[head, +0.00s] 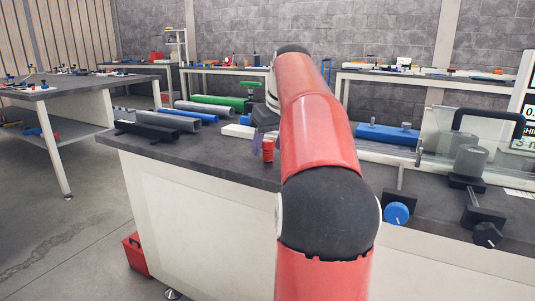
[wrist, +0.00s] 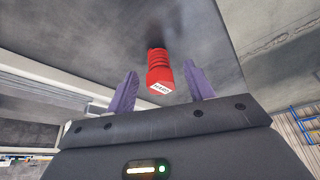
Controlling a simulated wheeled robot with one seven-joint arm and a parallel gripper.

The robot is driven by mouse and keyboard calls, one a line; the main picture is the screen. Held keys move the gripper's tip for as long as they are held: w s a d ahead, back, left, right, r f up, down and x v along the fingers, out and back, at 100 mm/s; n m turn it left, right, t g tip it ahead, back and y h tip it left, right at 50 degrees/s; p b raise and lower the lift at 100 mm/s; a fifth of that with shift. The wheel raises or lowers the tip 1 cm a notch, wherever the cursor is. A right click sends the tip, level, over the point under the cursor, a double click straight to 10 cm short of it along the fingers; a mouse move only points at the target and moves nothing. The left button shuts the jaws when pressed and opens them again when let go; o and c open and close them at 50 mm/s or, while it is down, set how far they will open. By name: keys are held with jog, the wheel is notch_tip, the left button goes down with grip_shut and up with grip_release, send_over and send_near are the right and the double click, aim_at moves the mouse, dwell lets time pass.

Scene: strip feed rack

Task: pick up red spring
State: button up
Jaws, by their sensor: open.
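The red spring (head: 268,151) stands upright on the dark grey bench top, near its front edge, in the head view. In the wrist view the red spring (wrist: 160,72) shows ribbed coils and a flat red end with a white label. My gripper (wrist: 160,84) has two purple fingers spread apart, one on each side of the spring's labelled end, with gaps visible. In the head view my gripper (head: 257,140) is largely hidden behind my red arm, with a purple finger just left of the spring.
Black bars (head: 157,131), grey and blue rolls (head: 188,117) and a green roll (head: 217,101) lie left on the bench (head: 200,150). A white block (head: 238,131) lies behind the spring. A blue cylinder (head: 388,134) and clamp fixtures with knobs (head: 397,213) stand right.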

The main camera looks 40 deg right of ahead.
jog(key=shift+x, duration=1)
jog(key=shift+c, duration=0.2)
jog(key=c, duration=1)
jog(key=shift+r, duration=0.1)
jog(key=shift+c, duration=0.2)
